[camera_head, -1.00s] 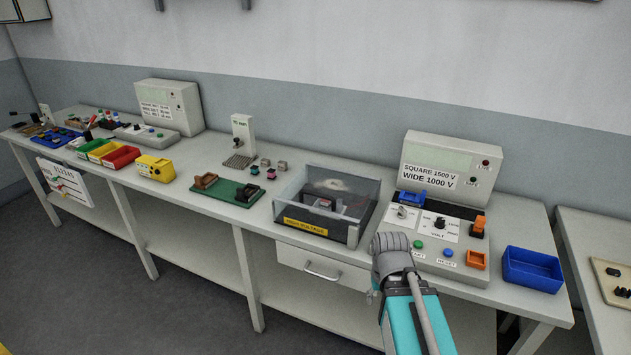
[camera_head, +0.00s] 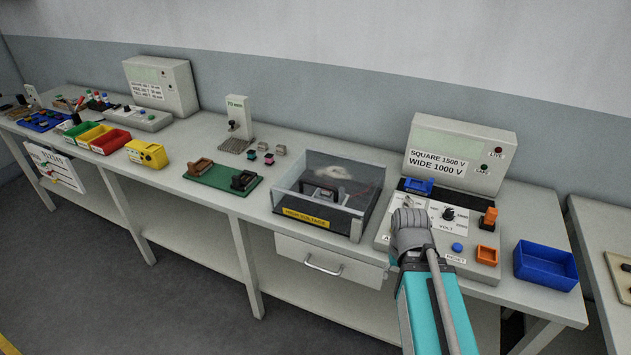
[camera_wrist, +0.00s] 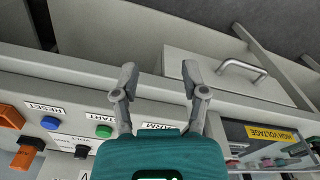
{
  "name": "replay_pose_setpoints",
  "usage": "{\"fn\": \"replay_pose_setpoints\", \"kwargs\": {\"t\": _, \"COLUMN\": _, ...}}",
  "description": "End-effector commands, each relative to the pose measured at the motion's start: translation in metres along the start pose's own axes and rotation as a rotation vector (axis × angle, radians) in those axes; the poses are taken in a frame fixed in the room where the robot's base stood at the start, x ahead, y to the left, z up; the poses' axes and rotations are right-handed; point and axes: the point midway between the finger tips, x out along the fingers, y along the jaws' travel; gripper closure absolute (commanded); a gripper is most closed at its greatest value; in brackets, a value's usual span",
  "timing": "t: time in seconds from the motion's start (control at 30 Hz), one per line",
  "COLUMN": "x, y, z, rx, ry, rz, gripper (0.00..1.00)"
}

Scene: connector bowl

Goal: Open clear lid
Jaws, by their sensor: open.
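The clear lid (camera_head: 336,172) covers the box with the yellow HIGH VOLTAGE label (camera_head: 306,218) in the middle of the bench in the head view. It looks down over the box, though its edges are hard to make out. Dark fittings and a pale shape show through it. In the wrist view, part of the labelled box (camera_wrist: 272,133) is at the lower right. My gripper (camera_wrist: 159,78) is open and empty there, over the bench's front edge, to one side of the box and not touching it. In the head view my arm mostly hides the fingers.
The test console (camera_head: 463,145) stands right of the box, its buttons and knobs close to my arm. A blue bin (camera_head: 545,265) is at the bench's right end. A green board (camera_head: 222,176) lies left of the box. A drawer with a handle (camera_head: 323,266) is below.

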Motion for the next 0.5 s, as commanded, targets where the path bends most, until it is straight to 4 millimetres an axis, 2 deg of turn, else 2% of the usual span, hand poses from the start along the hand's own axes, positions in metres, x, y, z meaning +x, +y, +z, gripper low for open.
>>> {"fn": "replay_pose_setpoints", "kwargs": {"t": 0.27, "x": -0.012, "y": -0.006, "z": -0.011, "rx": -0.052, "ry": 0.015, "rz": -0.01, "gripper": 0.43}}
{"fn": "replay_pose_setpoints", "kwargs": {"t": 0.37, "x": -0.024, "y": -0.007, "z": -0.024, "rx": -0.109, "ry": 0.032, "rz": -0.021, "gripper": 0.43}}
{"fn": "replay_pose_setpoints", "kwargs": {"t": 0.5, "x": -0.047, "y": -0.023, "z": -0.048, "rx": -0.236, "ry": 0.071, "rz": -0.041, "gripper": 0.43}}
